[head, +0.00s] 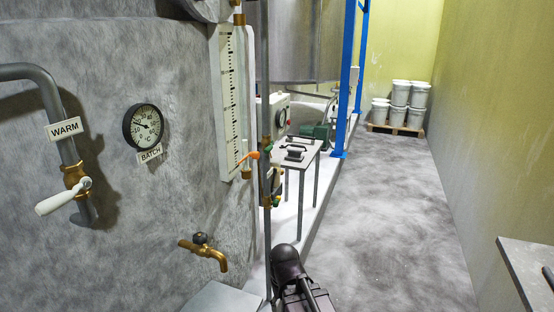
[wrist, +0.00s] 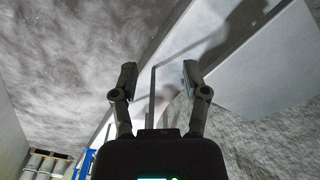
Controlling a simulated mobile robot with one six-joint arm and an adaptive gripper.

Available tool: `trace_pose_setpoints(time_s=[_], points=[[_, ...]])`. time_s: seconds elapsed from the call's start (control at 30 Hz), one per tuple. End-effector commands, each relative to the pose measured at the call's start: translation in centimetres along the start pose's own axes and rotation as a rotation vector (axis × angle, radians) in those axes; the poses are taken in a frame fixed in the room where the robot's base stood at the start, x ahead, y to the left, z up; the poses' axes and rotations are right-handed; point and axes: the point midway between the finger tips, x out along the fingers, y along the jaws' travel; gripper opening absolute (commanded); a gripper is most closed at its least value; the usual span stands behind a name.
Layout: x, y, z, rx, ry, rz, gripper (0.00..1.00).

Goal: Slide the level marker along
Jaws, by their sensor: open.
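An orange level marker (head: 249,156) sits low on the sight gauge, beside a white scale board (head: 229,105) with black graduations on the grey tank wall. A vertical pipe stands just right of it and partly overlaps the gauge area. My gripper (wrist: 159,75) shows in the wrist view with its two fingers wide apart and nothing between them. In the head view only my dark arm shows at the bottom centre, well below the marker. The marker is not visible in the wrist view.
A brass tap (head: 205,251), a dial gauge (head: 143,127) and a white-handled valve (head: 66,196) project from the tank. A small metal table (head: 300,150) stands behind the pipe. A blue post (head: 347,80) and stacked pails (head: 400,104) are farther back.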

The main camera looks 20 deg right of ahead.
Motion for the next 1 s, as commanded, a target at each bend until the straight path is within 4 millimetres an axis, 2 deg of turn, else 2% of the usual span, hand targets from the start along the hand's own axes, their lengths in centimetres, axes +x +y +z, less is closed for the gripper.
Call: trace_pose_setpoints(time_s=[0.37,0.57,0.77,1.0], points=[[-0.2,-0.1,-0.2,-0.009,0.002,-0.012,0.59],[-1.5,-1.1,-1.7,-0.079,0.025,-0.099,0.59],[-4.6,-2.3,-5.0,-0.225,0.109,-0.286,0.59],[-10.8,-3.1,-10.4,-0.436,0.340,-0.544,0.59]])
